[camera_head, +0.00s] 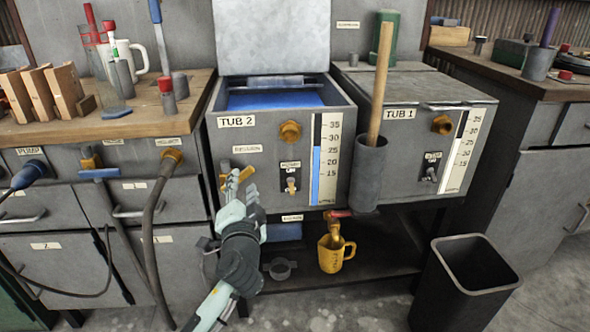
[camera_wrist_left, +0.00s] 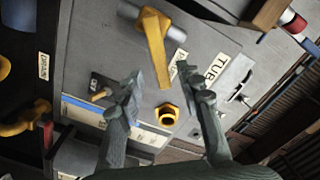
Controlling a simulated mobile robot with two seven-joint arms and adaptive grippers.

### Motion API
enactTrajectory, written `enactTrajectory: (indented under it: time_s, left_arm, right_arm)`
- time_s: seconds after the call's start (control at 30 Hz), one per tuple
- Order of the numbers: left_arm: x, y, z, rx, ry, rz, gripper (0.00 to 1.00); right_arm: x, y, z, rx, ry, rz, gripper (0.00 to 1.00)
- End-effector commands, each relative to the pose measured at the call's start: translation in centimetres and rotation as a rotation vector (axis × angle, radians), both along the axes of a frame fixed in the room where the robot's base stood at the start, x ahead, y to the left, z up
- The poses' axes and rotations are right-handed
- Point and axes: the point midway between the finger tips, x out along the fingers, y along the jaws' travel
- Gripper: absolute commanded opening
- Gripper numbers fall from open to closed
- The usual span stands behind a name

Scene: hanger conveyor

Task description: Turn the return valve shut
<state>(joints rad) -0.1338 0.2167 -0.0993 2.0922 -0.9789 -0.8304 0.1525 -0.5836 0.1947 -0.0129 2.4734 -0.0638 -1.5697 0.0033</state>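The return valve is most likely the yellow lever on a grey pipe at the left of Tub 2's front, beside a small label too small to read. In the left wrist view the lever (camera_wrist_left: 153,45) lies across the pipe. In the head view the lever (camera_head: 246,174) is partly hidden by my left gripper (camera_head: 238,190). In the wrist view my left gripper (camera_wrist_left: 162,88) is open, a finger on each side of the lever's free end. I cannot tell whether either finger touches it. My right gripper is not in view.
Tub 2 (camera_head: 262,122) holds blue liquid and has a brass fitting (camera_head: 290,131) and a level gauge. A red-handled tap (camera_head: 339,213) sits above a yellow jug (camera_head: 331,262). A grey cylinder (camera_head: 368,175) and a black bin (camera_head: 462,285) stand to the right.

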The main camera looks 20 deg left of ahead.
Motion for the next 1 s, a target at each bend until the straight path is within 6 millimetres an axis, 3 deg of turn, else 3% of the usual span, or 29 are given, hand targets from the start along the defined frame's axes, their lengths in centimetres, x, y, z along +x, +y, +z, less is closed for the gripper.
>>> enactTrajectory:
  time_s: [0.17,0.6,0.97,1.0]
  left_arm:
    - [1.0,0.4,0.8,0.02,-0.017,-0.001,0.36]
    - [6.3,3.7,0.7,0.017,-0.015,-0.002,0.36]
    - [6.8,4.0,0.6,0.015,-0.014,-0.001,0.36]
    - [6.8,4.0,0.6,0.015,-0.014,-0.001,0.33]
  right_arm:
    - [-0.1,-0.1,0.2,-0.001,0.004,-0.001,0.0]
    - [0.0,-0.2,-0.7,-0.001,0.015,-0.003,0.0]
    - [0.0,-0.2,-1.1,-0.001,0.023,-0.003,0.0]
    - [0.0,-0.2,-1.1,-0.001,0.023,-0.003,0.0]
